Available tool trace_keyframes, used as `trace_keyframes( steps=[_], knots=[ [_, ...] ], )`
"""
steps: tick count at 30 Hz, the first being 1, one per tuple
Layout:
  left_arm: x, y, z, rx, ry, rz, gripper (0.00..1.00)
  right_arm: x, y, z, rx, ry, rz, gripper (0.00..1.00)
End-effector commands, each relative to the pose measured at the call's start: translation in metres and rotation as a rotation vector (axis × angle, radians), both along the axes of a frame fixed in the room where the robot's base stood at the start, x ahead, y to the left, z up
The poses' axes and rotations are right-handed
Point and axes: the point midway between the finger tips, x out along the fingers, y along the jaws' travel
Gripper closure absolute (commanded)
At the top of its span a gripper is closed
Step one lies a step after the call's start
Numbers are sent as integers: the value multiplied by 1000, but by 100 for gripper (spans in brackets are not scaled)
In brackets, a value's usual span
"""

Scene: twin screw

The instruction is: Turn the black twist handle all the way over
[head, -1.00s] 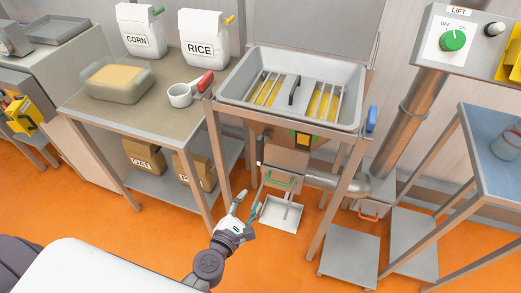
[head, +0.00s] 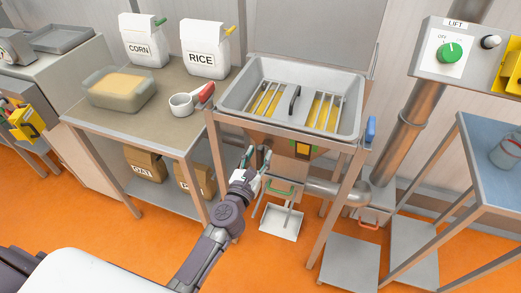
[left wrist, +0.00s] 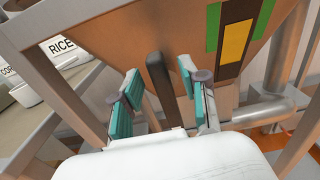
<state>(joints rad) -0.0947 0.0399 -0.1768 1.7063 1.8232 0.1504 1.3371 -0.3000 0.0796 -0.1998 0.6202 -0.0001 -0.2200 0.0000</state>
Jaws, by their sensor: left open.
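The black twist handle (left wrist: 157,84) is an upright dark bar in front of the brown hopper (left wrist: 115,45) in the left wrist view. My left gripper (left wrist: 160,90) is open, with one teal-padded finger on each side of the handle. Gaps show between the handle and both fingers. In the head view my left gripper (head: 257,156) is at the hopper's front, below the metal basin (head: 236,108). The handle's lower end is hidden behind my gripper in the wrist view. My right gripper is not in view.
A steel frame leg (head: 217,150) stands just left of my gripper. Another black handle (head: 294,98) is on the grate in the basin. A table with corn and rice bags (head: 204,50) is left.

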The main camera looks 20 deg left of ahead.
Motion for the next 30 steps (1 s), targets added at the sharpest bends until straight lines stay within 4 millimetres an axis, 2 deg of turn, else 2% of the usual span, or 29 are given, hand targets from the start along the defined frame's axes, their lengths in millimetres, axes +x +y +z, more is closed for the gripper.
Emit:
trace_keyframes(
  steps=[5, 14, 17, 22, 30],
  knots=[
    [15, -1, 0, 0, 0, 0, 56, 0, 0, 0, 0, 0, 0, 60],
    [17, -1, -1, 0, 1, 0, 56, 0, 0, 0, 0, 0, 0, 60],
    [17, -1, 0, 0, 1, 0, 70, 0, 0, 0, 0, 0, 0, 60],
    [17, -1, 0, 0, 1, 0, 98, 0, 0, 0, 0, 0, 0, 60],
    [17, -1, 0, 6, 1, 0, 100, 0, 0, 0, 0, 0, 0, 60]
  ],
)
